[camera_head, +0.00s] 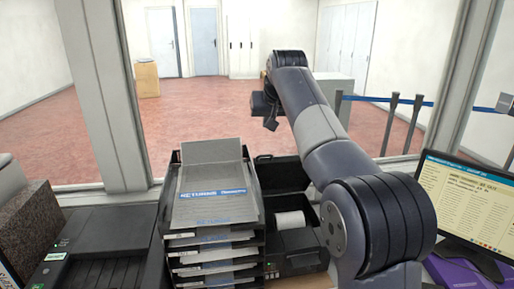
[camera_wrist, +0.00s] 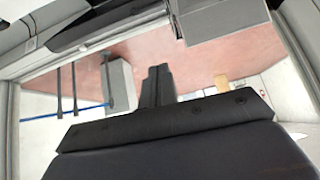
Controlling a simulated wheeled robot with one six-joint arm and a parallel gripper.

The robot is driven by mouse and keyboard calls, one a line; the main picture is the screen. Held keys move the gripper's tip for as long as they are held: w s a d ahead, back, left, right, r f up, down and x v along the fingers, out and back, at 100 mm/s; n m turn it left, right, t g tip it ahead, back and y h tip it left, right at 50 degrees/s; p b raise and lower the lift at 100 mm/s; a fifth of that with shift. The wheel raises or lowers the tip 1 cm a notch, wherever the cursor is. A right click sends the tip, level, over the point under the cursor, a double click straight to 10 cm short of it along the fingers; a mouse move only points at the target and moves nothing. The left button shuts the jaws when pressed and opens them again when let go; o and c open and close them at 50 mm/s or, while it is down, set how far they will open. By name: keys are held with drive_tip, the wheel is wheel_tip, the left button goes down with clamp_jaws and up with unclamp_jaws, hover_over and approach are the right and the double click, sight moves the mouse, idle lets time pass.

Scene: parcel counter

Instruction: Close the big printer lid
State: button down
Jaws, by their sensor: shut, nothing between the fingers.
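The printer with the paper roll (camera_head: 296,238) stands on the counter in the head view, just right of the paper trays. Its dark lid (camera_head: 280,176) is open and raised at the back, exposing a white roll (camera_head: 290,220). The trays and my arm hide parts of the printer. My gripper (camera_head: 270,123) hangs beyond and above the lid, apart from it, with its fingers pointing down. In the wrist view my gripper (camera_wrist: 157,70) shows as dark fingers closed together, with nothing between them.
A stacked paper tray (camera_head: 218,262) with sheets stands left of the open printer. Another dark device (camera_head: 95,265) is at far left. A monitor (camera_head: 468,200) stands at right. Window posts (camera_head: 103,90) rise behind the counter; barrier posts (camera_head: 403,124) stand beyond.

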hover_over(267, 159)
drive_tip(key=w, duration=0.3)
drive_tip(key=f, duration=0.8)
drive_tip(key=shift+s+a+f, duration=0.1)
drive_tip(key=shift+a, duration=0.15)
drive_tip(key=s, duration=0.3)
drive_tip(key=shift+d+f+b, duration=0.2)
drive_tip(key=shift+d+b, duration=0.1)
drive_tip(key=shift+s+d+f, duration=0.1)
drive_tip(key=shift+s+f, duration=0.15)
drive_tip(key=shift+s, duration=0.3)
